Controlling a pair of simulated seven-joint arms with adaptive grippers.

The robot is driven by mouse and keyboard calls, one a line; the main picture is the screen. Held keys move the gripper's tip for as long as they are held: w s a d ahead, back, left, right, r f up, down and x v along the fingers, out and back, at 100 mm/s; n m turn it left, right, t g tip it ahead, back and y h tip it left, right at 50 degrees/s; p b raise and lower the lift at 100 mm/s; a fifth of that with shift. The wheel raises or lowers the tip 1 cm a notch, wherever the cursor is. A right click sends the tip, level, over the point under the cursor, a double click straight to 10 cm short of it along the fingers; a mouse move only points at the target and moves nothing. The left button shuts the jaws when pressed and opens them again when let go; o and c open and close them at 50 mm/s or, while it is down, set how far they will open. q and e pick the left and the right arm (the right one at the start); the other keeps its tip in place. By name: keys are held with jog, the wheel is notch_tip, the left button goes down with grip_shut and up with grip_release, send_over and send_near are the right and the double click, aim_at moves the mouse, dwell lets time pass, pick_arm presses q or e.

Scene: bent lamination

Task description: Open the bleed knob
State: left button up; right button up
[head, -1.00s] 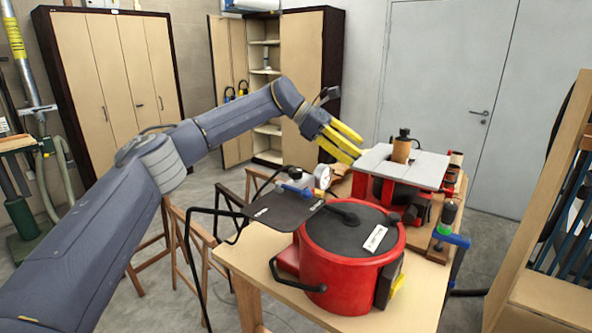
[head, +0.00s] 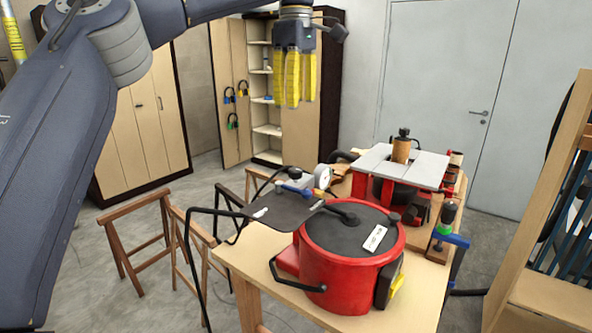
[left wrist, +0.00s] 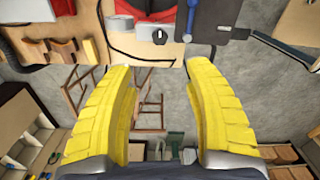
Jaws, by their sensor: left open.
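My left gripper (head: 294,98) hangs with its yellow fingers pointing down, open and empty, high above and behind the bench in the head view. In the left wrist view its two fingers (left wrist: 160,75) stand wide apart with nothing between them. A small black knob with a white mark (left wrist: 160,36), which looks like the bleed knob, sits on a pale block (left wrist: 146,28) beyond the fingertips, apart from them. In the head view the pale block (head: 293,181) is beside a round gauge (head: 322,177) and a blue handle (head: 296,190); the knob is too small to make out there. My right gripper is out of view.
A red pot with a black lid (head: 345,265) stands on the wooden bench (head: 262,277). A dark plate (head: 275,210) lies beside the pot. A grey-topped router table (head: 378,160) is behind it. Wooden trestles (head: 140,235) stand on the floor at left.

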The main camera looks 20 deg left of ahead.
aim_at(296, 169)
pick_arm(q)
notch_tip(296, 169, down, 17)
jog(key=shift+r, duration=0.15)
dwell(0.5)
grip_shut()
dwell(0.4)
